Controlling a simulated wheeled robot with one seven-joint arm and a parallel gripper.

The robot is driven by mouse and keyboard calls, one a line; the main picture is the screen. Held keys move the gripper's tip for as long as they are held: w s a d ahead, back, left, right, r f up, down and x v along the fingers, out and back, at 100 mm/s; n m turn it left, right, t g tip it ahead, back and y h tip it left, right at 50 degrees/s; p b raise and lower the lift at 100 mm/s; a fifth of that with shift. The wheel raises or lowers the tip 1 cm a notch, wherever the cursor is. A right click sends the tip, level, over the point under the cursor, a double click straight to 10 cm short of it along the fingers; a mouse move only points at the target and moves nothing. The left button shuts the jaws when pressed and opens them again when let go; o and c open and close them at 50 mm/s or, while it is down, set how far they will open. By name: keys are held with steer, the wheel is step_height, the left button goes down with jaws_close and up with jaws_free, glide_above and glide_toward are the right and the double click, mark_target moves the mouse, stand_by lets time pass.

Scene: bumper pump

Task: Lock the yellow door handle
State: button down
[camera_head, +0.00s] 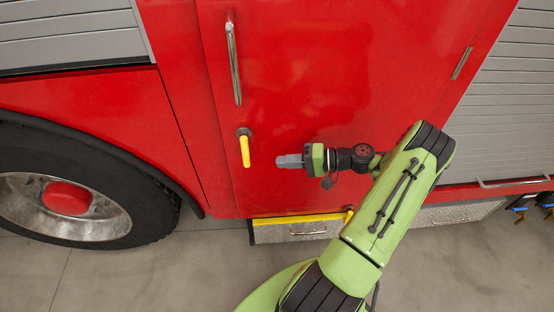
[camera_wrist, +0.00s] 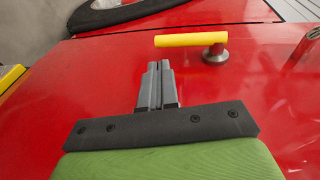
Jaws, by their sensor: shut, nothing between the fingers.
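The yellow door handle (camera_head: 245,150) hangs down from its round metal base on the red door (camera_head: 320,70). It points almost straight down, with its lower end tilted slightly right. In the wrist view the yellow handle (camera_wrist: 190,40) lies across the upper middle, with its metal base (camera_wrist: 215,54) at its right end. My gripper (camera_head: 280,161) is shut and empty, just right of the handle's lower end and apart from it in the picture. In the wrist view its closed grey fingers (camera_wrist: 159,68) point toward the handle, with red door showing between them and the handle.
A long chrome grab bar (camera_head: 233,63) stands above the handle. A truck wheel (camera_head: 75,195) is at the left. A step with a yellow edge (camera_head: 298,219) sits below the door. Grey shutters (camera_head: 510,100) are at the right. The door surface around the handle is clear.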

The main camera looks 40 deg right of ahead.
steer(key=f+v, duration=0.1)
steer(key=v, duration=0.5)
steer(key=shift+s+d, duration=0.3)
steer(key=shift+s, duration=0.05)
steer(key=shift+f, duration=0.15)
steer(key=w+a+r+n+g+h, duration=0.25)
steer(key=a+r+g, duration=0.2)
steer(key=a, duration=0.45)
steer(key=w+a+r+n+g+h, duration=0.1)
steer(key=a+r+n+g+h, duration=0.25)
steer(key=a+r, duration=0.35)
steer(key=s+a+r+n+t+h, duration=0.1)
steer(key=s+a+r, duration=0.3)
steer(key=s, duration=0.4)
steer(key=s+a+r+n+t+h, duration=0.1)
steer(key=s+a+r+h, duration=0.2)
steer(key=s, duration=0.4)
steer(key=shift+s+a+r+n+t+h, duration=0.3)
steer(key=shift+s+a+r+h, duration=0.15)
steer(key=shift+a, duration=0.45)
